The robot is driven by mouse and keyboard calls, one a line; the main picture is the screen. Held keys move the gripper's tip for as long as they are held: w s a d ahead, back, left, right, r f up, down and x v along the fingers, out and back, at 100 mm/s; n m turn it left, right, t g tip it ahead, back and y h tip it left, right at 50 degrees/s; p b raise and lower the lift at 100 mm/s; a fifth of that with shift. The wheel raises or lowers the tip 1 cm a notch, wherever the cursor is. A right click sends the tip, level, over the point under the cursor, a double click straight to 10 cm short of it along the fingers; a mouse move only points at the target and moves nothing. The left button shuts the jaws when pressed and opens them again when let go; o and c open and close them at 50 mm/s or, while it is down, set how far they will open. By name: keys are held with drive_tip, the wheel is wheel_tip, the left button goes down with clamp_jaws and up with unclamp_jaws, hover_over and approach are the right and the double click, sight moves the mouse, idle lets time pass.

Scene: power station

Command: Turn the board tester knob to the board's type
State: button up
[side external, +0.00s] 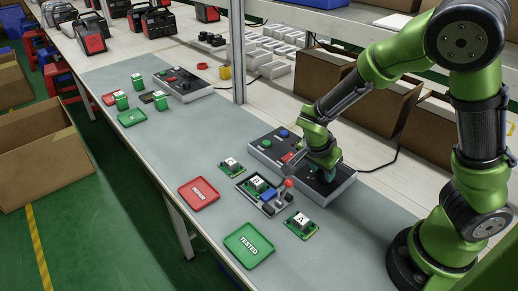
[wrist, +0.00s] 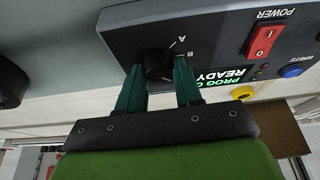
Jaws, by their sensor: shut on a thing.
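The tester box (side external: 262,153) is dark grey and stands on the bench below my arm. Its black knob (wrist: 158,65) lies between my gripper's (wrist: 159,78) two green fingers, which are shut on it. Marks A and B are printed beside the knob; I cannot make out where its pointer aims. In the side view my gripper (side external: 327,174) is at the box's right end and hides the knob. A green board (side external: 257,184) sits in a fixture in front of the box; its white label seems to read B.
The box has a red power switch (wrist: 263,38), a lit READY display (wrist: 235,75) and a blue button (wrist: 291,71). Loose boards lie left (side external: 230,165) and right (side external: 300,224) of the fixture. A red tray (side external: 198,193) and a green TESTED tray (side external: 235,250) are nearby.

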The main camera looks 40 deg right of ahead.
drive_tip(key=n, duration=0.2)
drive_tip(key=n+t, duration=0.1)
drive_tip(key=n, duration=0.1)
drive_tip(key=shift+s+t+y, duration=0.15)
drive_tip(key=shift+t+y, duration=0.15)
drive_tip(key=shift+n+t+y, duration=0.4)
drive_tip(key=shift+n+t, duration=0.2)
drive_tip(key=shift+n, duration=1.6)
drive_tip(key=shift+s, duration=0.1)
drive_tip(key=o, duration=1)
